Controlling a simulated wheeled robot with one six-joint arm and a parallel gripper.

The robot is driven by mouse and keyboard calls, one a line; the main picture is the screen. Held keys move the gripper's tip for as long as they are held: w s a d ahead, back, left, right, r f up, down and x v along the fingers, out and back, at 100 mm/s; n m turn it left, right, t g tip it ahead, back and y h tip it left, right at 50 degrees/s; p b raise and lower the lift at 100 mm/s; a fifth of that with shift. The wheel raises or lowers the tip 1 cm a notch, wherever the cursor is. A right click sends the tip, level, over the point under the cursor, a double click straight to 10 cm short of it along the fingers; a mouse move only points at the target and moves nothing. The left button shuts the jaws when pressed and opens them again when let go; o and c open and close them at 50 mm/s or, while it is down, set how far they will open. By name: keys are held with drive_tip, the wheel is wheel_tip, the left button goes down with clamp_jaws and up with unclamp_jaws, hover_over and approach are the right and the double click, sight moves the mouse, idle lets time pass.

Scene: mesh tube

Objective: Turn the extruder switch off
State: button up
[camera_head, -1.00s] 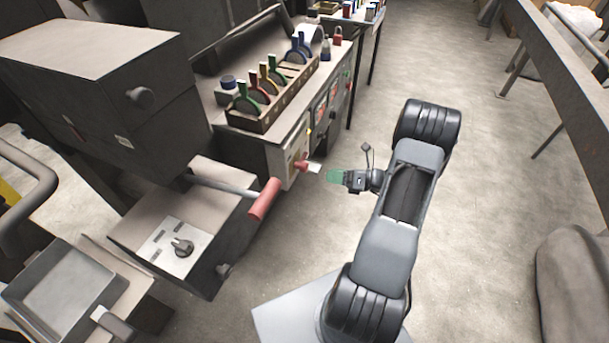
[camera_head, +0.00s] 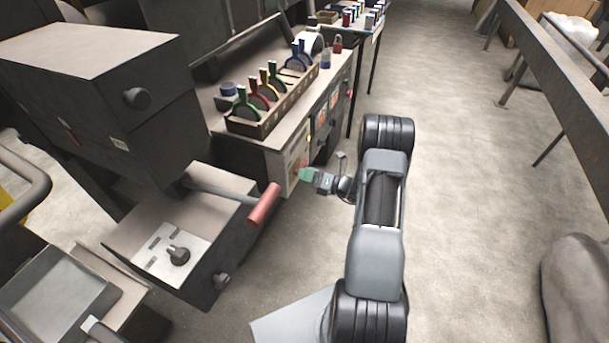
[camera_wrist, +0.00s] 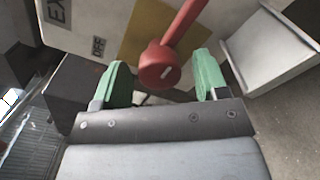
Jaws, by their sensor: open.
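The red switch (camera_wrist: 158,66) shows in the wrist view on a yellow plate (camera_wrist: 150,30) on a pale panel. It has a rounded end with a small white mark, and a red arm running up and right out of frame. An "OFF" label (camera_wrist: 98,47) is printed left of it, and part of a larger "EX" label (camera_wrist: 57,12) shows above that. My gripper (camera_head: 305,174) is open, its green fingertips either side of the rounded end, apart from it. In the head view the gripper is at the cabinet's front panel (camera_head: 293,168) and mostly hides the switch.
A machine with a red-handled lever (camera_head: 264,204) and a dark knob on a white plate (camera_head: 172,254) stands left of my arm. A rack of coloured tools (camera_head: 265,118) sits on the cabinet top.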

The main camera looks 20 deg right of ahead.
drive_tip(key=shift+w+a, duration=0.5)
drive_tip(key=shift+w, duration=0.05)
drive_tip(key=c, duration=0.9)
